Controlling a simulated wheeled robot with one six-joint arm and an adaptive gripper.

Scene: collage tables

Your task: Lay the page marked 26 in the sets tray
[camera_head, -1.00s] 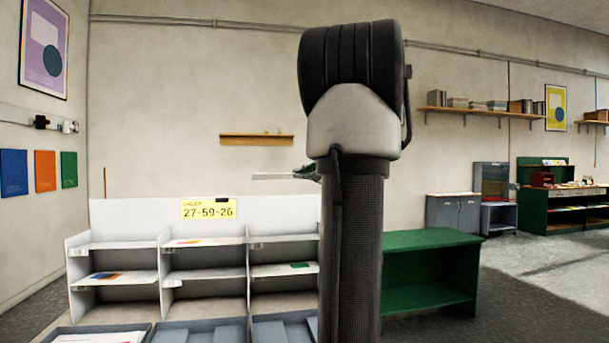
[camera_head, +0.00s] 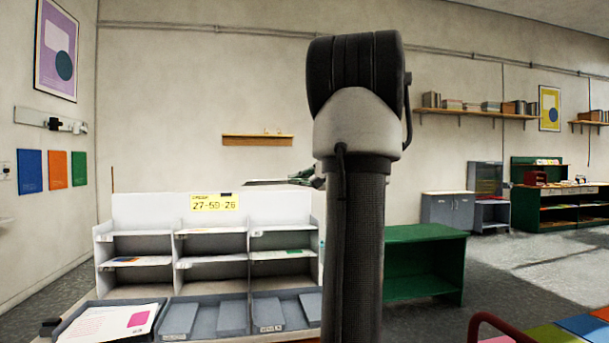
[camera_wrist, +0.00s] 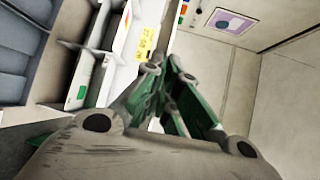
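My gripper (camera_head: 306,177) is raised in front of the back wall, its green fingers close together. It appears shut on a thin flat sheet (camera_head: 262,183), seen nearly edge-on to the left of the fingers; its number is not readable. In the wrist view my gripper (camera_wrist: 165,75) points past the rack, and the sheet is not clear there. A grey tray (camera_head: 70,318) at the front left holds a white page (camera_head: 112,323) with a pink square. No page marked 26 is readable, and I cannot tell which tray is the sets tray.
Divided grey trays (camera_head: 230,317) lie below. A green table (camera_head: 420,236) stands right.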

